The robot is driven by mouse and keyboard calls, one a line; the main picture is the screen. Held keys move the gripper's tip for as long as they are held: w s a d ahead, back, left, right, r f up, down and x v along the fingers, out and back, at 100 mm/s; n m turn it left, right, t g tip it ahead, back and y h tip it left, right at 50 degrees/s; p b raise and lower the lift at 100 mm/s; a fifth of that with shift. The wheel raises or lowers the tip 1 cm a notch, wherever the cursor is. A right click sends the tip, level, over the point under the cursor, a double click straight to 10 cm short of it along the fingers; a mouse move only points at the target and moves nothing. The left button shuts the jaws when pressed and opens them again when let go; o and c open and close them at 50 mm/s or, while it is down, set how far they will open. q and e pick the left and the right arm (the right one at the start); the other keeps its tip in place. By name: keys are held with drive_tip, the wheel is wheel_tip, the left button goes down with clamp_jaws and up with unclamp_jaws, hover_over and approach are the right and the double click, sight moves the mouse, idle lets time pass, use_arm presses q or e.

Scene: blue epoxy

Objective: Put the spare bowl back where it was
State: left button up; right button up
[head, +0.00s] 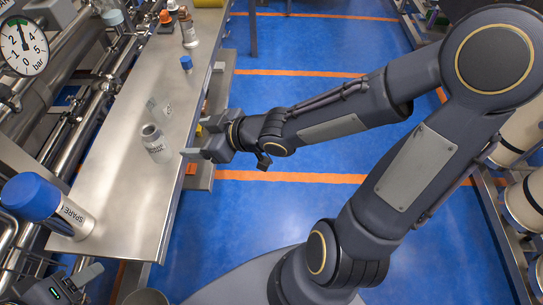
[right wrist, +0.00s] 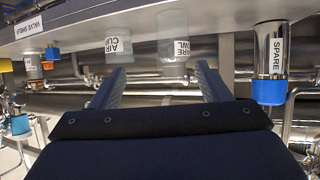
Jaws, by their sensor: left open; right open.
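The spare bowl (head: 155,143), a small clear, greyish vessel with a label, stands on the steel bench just left of my right gripper (head: 191,147) in the head view. My right gripper is open and empty at the bench's right edge, apart from the bowl. In the upside-down right wrist view the spare bowl (right wrist: 185,48) is beyond the fingertips (right wrist: 160,68), toward the right finger. My left gripper (head: 84,272) is open at the bottom left corner, mostly cut off by the frame.
A clear air cup (head: 160,108) stands behind the bowl. A blue-capped cylinder labelled SPARE (head: 76,217) stands at the near end of the bench (head: 130,205). Pipes run along the left.

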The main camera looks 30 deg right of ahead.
drive_tip(key=s+d+m+g+h, duration=0.1)
drive_tip(key=s+d+m+h, duration=0.55)
drive_tip(key=d, duration=0.55)
drive_tip(key=s+r+m+g+y, duration=0.1)
drive_tip(key=s+m+g+y, duration=0.1)
drive_tip(key=s, duration=1)
drive_tip(key=shift+a+r+m+g, duration=0.3)
drive_tip(key=shift+a+m+g, duration=0.05)
drive_tip(key=shift+m+g, duration=0.3)
wheel_tip(320, 180, up, 8)
drive_tip(key=p, duration=0.7)
drive_tip(key=shift+f+p, duration=0.15)
drive_tip(key=shift+p, duration=0.15)
